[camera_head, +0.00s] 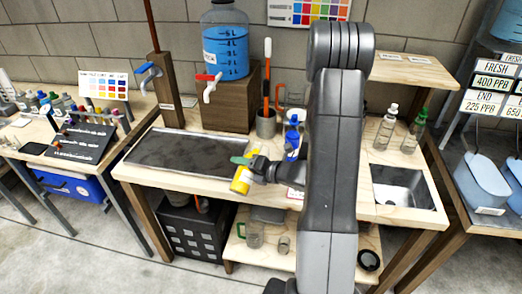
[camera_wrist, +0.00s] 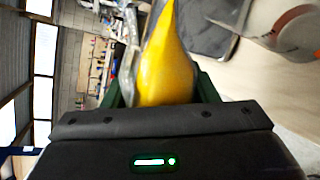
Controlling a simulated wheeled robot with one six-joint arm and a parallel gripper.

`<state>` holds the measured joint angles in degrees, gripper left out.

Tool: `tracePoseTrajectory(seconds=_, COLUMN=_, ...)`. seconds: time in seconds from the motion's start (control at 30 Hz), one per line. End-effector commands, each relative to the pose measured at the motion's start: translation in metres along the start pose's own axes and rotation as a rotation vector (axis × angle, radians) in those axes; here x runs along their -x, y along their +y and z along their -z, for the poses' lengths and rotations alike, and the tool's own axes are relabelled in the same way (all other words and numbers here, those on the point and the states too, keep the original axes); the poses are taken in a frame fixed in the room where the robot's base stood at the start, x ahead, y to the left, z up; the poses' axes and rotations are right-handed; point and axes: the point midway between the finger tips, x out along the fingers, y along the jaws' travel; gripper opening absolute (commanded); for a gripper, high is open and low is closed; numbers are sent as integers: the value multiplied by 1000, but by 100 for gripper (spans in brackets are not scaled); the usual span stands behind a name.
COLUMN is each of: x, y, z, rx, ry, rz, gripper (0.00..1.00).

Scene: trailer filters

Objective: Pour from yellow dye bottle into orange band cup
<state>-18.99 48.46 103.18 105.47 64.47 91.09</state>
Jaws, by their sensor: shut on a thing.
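The yellow dye bottle (camera_head: 241,181) is in my gripper (camera_head: 245,167), held tilted in the air near the front edge of the middle table. The wrist view shows its yellow tapered body (camera_wrist: 166,65) between the green fingers of my gripper (camera_wrist: 158,88), which is shut on it. A clear round cup with an orange band (camera_wrist: 297,30) shows at the upper right of the wrist view, apart from the bottle. I cannot make out this cup in the head view, where my arm covers part of the table. No flow of dye is visible.
A dark metal tray (camera_head: 150,150) lies left of my gripper. A blue squeeze bottle (camera_head: 292,138) and a beaker with an orange-handled brush (camera_head: 266,125) stand behind. A water jug (camera_head: 226,45) sits on a wooden box. A small sink (camera_head: 405,190) is at right.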

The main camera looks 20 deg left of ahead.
Motion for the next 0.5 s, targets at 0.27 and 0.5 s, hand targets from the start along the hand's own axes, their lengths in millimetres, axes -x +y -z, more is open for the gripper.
tracePoseTrajectory(seconds=0.27, x=0, y=1, z=0, rx=-16, ry=4, rz=-1, gripper=20)
tracePoseTrajectory(seconds=0.5, x=0, y=1, z=0, rx=-29, ry=9, rz=-1, gripper=20)
